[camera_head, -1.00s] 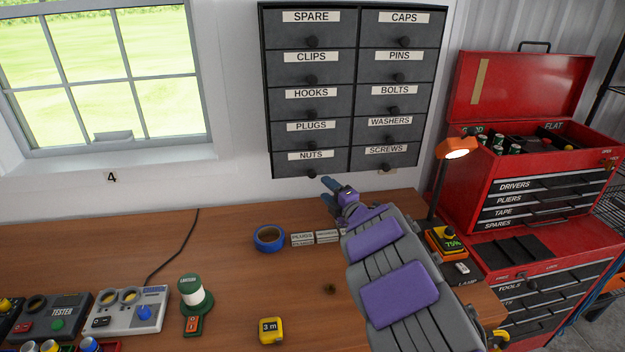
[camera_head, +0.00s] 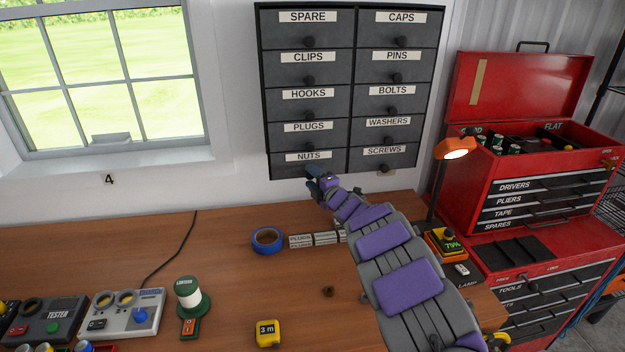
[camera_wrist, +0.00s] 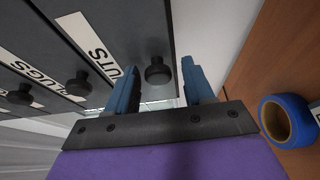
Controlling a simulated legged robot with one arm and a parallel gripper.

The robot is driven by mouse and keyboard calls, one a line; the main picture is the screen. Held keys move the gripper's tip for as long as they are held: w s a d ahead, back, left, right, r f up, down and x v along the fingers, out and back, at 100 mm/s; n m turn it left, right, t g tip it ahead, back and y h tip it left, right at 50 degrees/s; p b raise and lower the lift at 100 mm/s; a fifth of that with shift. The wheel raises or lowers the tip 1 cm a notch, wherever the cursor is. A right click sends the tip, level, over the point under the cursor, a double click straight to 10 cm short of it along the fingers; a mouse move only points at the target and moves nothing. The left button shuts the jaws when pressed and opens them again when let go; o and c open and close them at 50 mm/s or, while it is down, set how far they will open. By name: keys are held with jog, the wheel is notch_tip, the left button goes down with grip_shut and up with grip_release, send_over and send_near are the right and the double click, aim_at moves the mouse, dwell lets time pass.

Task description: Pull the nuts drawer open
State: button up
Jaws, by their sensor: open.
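The nuts drawer (camera_head: 309,158) is the bottom left drawer of the dark cabinet on the wall, and it is closed. Its label also shows, tilted, in the wrist view (camera_wrist: 102,52). My gripper (camera_head: 318,178) is just below and in front of this drawer in the head view and covers its knob there. In the wrist view my gripper (camera_wrist: 160,85) is open, with its two blue fingers apart. The round black nuts knob (camera_wrist: 158,72) shows between the fingertips, nearer the left finger. I cannot tell whether a finger touches it.
The plugs drawer (camera_head: 308,127) sits directly above and the screws drawer (camera_head: 383,151) to the right. Blue tape (camera_head: 267,239) and small labelled blocks (camera_head: 313,239) lie on the wooden bench (camera_head: 225,270) below. An orange lamp (camera_head: 455,149) and red toolbox (camera_head: 540,185) stand at right.

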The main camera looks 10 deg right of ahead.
jog(key=shift+d, duration=0.15)
jog(key=shift+c, duration=0.2)
grip_shut()
jog(key=shift+f, duration=0.1)
